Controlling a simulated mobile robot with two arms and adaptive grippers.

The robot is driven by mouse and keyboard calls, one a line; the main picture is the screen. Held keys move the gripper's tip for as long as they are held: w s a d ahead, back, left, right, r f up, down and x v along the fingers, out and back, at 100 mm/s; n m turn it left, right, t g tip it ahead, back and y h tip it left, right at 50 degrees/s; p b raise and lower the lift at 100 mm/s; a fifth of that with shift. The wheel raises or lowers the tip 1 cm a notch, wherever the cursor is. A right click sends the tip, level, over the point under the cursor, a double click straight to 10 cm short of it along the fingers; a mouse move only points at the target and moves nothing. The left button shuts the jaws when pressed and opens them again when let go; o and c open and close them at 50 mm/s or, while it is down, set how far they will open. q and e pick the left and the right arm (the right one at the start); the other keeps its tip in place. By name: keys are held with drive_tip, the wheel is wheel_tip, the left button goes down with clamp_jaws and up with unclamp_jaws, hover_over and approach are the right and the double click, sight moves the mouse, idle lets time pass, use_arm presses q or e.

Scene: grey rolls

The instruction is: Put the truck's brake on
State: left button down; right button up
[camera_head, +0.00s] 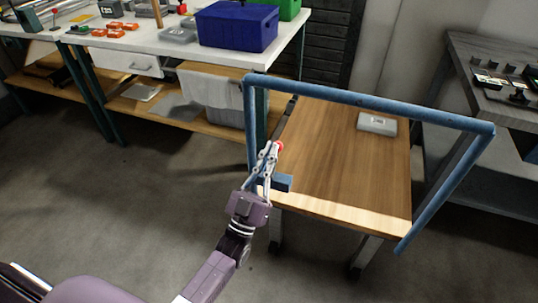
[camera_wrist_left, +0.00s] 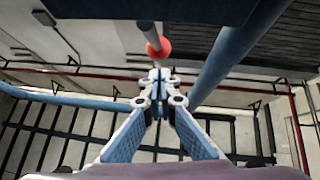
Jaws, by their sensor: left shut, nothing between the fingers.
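The truck has a wooden deck (camera_head: 345,165) and a blue tubular handle frame (camera_head: 370,100) that rises at its near end. A red knob (camera_head: 279,146) sits by the deck's left edge, near the left post. A small blue block (camera_head: 282,183) shows beside the fingers at the deck's near left corner. My right gripper is not in view.
A small grey box (camera_head: 377,124) lies on the deck. A white workbench (camera_head: 150,38) with a blue bin (camera_head: 236,26) and several small parts stands at the back left. A grey bench (camera_head: 480,50) with a control panel stands at the right. The floor at the left is clear.

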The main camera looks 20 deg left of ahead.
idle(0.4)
use_arm(q)
drive_tip(key=shift+s+f, duration=0.1)
drive_tip(key=v, duration=1.1)
drive_tip(key=shift+s+f, duration=0.2)
drive_tip(key=shift+s, duration=0.1)
drive_tip(key=shift+a, duration=0.1)
